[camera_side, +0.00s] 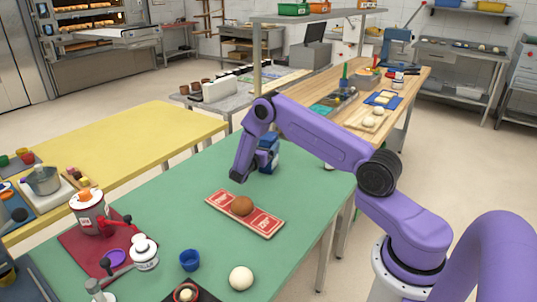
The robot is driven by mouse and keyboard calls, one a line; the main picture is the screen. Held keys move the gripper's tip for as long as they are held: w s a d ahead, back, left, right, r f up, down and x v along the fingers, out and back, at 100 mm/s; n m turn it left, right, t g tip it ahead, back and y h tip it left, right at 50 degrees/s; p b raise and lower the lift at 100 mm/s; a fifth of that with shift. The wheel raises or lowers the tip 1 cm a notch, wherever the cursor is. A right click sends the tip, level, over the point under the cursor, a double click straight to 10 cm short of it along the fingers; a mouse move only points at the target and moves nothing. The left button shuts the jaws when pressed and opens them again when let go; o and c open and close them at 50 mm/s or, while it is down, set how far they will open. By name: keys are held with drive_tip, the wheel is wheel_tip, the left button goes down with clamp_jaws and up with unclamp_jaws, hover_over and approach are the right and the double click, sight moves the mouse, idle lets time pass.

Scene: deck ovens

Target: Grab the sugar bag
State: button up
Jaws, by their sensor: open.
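A dark blue packet with a pale patch (270,147), which looks like the sugar bag, stands on the green table (180,215) near its far edge. My purple arm partly hides its left side, and its label cannot be read. My gripper (238,178) points down just left of and in front of the packet, low over the table. It is open, with nothing visible in it. Its fingers are small and dark, and I cannot tell whether they touch the packet.
A board with red-and-white panels (268,225) and a brown bun (241,206) lies in front of my gripper. The green table left of my gripper is clear.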

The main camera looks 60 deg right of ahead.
sight(268, 139)
drive_tip(key=x, duration=0.5)
drive_tip(key=shift+s, duration=0.1)
clamp_jaws()
drive_tip(key=shift+r, duration=0.15)
